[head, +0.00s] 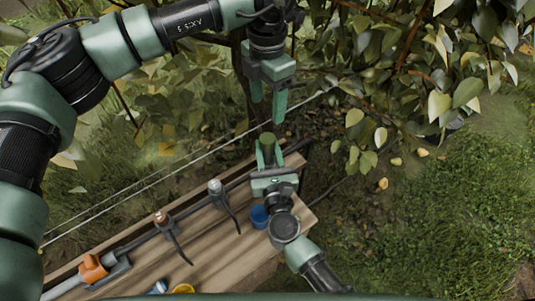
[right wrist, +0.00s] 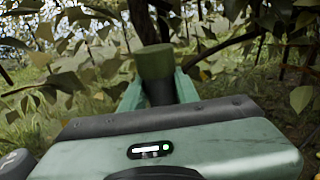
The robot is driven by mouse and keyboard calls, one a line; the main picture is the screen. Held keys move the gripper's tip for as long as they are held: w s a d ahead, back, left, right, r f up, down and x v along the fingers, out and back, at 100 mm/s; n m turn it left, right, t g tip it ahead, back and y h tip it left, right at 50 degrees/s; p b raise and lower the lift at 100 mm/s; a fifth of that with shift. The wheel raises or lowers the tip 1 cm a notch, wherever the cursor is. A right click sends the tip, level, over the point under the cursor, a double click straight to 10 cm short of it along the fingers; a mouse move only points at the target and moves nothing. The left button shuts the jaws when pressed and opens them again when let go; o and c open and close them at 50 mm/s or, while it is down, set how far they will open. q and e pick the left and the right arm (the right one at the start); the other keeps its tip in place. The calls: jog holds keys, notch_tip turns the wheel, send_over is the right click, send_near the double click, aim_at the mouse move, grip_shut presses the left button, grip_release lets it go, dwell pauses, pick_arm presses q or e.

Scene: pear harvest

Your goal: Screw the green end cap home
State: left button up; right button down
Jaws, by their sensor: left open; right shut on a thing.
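The green end cap (head: 268,138) sits on top of a dark pipe end, held between the fingers of my right gripper (head: 268,156). In the right wrist view the cap (right wrist: 155,62) is a dull green cylinder above the black pipe end (right wrist: 160,92), with a finger on either side. I cannot tell how far the cap is seated on the thread. My left gripper (head: 267,108) points down above the cap, open and empty. Its fingertips are a little apart from the cap in the head view.
A wooden bench (head: 225,250) carries a dark pipe with an orange fitting (head: 92,268) and two upright fittings (head: 161,218) (head: 215,187). A blue cup (head: 259,216) and a yellow ring (head: 183,289) stand near its front. Wires and leafy branches (head: 380,100) surround the arms.

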jog(key=c, duration=1)
grip_release()
jog(key=shift+o, duration=0.2)
jog(key=shift+s, duration=0.1)
jog(key=s+d+b, duration=0.1)
jog(key=s, duration=0.6)
jog(key=shift+s, duration=0.3)
jog(key=shift+d+f, duration=0.1)
